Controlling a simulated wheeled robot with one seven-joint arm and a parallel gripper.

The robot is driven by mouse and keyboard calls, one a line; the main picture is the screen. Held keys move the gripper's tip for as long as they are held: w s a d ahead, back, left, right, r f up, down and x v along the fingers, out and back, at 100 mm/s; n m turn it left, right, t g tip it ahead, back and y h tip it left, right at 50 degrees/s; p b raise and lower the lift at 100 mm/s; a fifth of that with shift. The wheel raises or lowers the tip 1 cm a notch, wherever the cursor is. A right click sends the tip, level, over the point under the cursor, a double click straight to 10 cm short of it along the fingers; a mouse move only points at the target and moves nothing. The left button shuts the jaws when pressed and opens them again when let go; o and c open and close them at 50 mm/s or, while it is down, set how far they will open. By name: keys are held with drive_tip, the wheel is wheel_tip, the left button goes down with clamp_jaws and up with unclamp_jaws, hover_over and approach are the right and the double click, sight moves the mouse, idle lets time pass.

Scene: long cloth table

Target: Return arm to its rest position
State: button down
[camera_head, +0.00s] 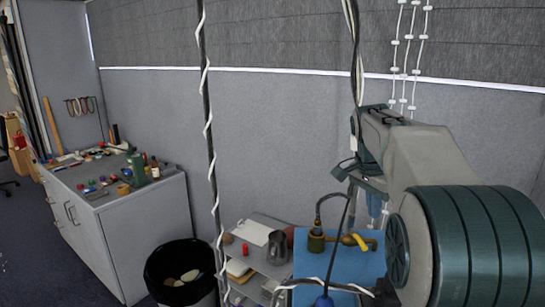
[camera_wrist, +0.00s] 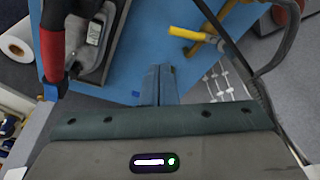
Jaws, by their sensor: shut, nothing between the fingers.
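My arm fills the right side of the head view, with a large dark teal joint in front and a grey link reaching up and back. My gripper (camera_wrist: 159,72) shows in the wrist view as two blue-grey fingers side by side, shut with nothing between them. The fingers are over a blue panel (camera_wrist: 135,45); I cannot tell the height between them. In the head view the fingers are not clear against the arm and cables.
The blue panel (camera_head: 350,265) carries a brass valve with a yellow handle (camera_head: 358,241). A grey tool (camera_wrist: 92,40) with a red and black handle lies left of my fingers. Cables hang near my arm. A black bin (camera_head: 180,272) and cluttered cabinet (camera_head: 145,220) stand left.

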drive_tip(key=s+a+f+n, duration=0.3)
drive_tip(key=s+f+n, duration=0.1)
drive_tip(key=s, duration=0.4)
drive_tip(key=s+a+f+n+t+y, duration=0.1)
drive_tip(key=s+a+f+n, duration=0.2)
drive_tip(key=s, duration=0.5)
drive_tip(key=s+a+f+n+t+y, duration=0.1)
drive_tip(key=s+a+f+n, duration=0.2)
drive_tip(key=s+f+n, duration=0.2)
drive_tip(key=s+n, duration=0.1)
drive_tip(key=s, duration=0.2)
drive_tip(key=shift+s+a+f, duration=0.15)
drive_tip(key=shift+s+a, duration=0.15)
drive_tip(key=shift+a, duration=0.05)
